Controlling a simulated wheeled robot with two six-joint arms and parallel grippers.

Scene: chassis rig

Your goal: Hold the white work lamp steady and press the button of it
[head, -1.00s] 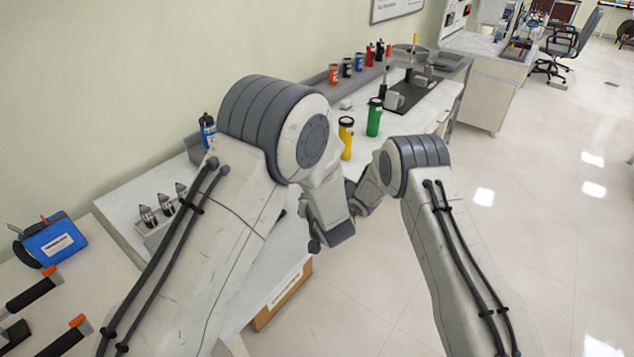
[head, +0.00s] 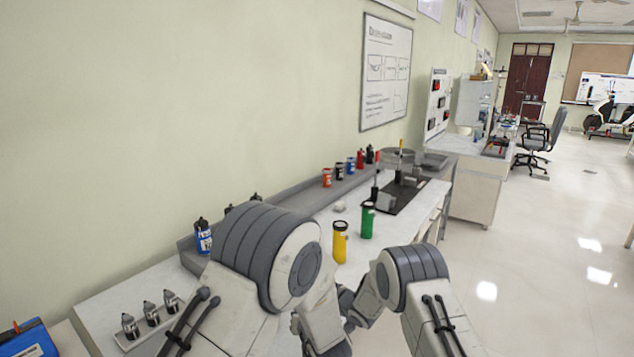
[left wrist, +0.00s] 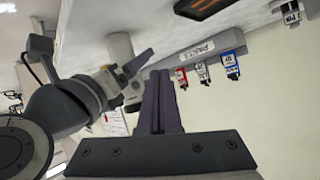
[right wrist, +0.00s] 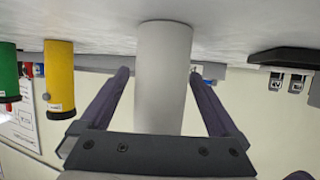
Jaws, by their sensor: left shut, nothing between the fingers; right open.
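The white work lamp (right wrist: 163,65) shows in the right wrist view as a plain pale cylinder on the bench. My right gripper (right wrist: 159,74) is open, with one finger on each side of it and visible gaps. In the left wrist view, a white upright shape that looks like the lamp (left wrist: 120,46) is beside the right gripper's fingers. My left gripper (left wrist: 160,74) is shut and empty, apart from the lamp. In the head view my arms hide the lamp and both fingertips. I cannot make out the button.
A yellow lamp (head: 340,243) and a green lamp (head: 367,221) stand farther along the bench. A blue bottle (head: 204,240) stands at the wall ledge. Several small metal parts (head: 151,314) sit in a tray at the near left. Open floor (head: 520,270) lies to the right.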

